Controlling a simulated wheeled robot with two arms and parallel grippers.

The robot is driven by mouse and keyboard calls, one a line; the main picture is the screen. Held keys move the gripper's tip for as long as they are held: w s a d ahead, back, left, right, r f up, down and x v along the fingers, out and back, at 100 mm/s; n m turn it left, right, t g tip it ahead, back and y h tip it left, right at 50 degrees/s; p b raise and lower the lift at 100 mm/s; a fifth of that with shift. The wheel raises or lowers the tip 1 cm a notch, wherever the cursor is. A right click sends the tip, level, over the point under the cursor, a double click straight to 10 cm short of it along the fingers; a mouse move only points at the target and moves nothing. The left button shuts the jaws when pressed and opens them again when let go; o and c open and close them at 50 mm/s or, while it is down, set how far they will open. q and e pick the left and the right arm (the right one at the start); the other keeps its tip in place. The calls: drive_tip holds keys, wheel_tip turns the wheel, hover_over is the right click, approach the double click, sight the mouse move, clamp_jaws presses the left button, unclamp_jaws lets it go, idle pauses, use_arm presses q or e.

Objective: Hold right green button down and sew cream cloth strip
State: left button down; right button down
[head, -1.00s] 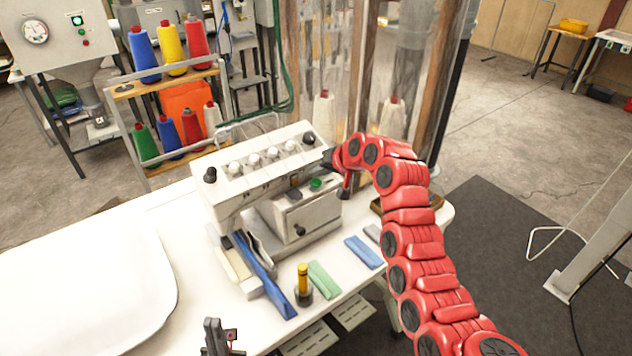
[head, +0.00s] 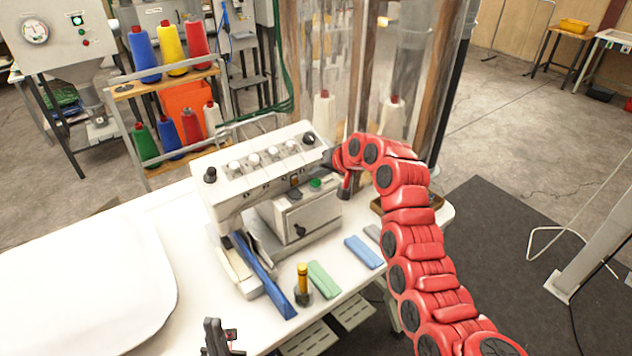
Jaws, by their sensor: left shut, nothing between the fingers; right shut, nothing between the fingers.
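The sewing machine (head: 262,160) stands on the white table. My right gripper (head: 330,162) is shut and empty at the machine's right end, above and to the right of that button. It appears apart from the button, and its fingertips are partly hidden. The cream cloth strip (head: 233,264) lies at the machine's left end, beside a long blue strip (head: 266,275) that slants toward the table's front edge. My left gripper (head: 222,338) is shut and empty at the bottom of the view, near the table's front edge.
A green strip (head: 322,280), a shorter blue strip (head: 363,252) and a small yellow-topped object (head: 303,281) lie or stand along the front. A large white padded piece (head: 80,290) covers the left. Thread cones (head: 171,50) stand on a rack behind.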

sight(318, 184)
drive_tip(key=shift+f, duration=0.1)
drive_tip(key=shift+f+b, duration=0.3)
drive_tip(key=shift+b, duration=0.1)
drive_tip(key=shift+f+b, duration=0.35)
drive_tip(key=shift+f, duration=0.25)
idle(0.6)
drive_tip(key=shift+r, duration=0.1)
idle(2.9)
drive_tip(key=shift+r, duration=0.95)
drive_tip(key=shift+r+p, duration=0.95)
drive_tip(key=shift+r, duration=1.55)
drive_tip(key=shift+f, duration=0.1)
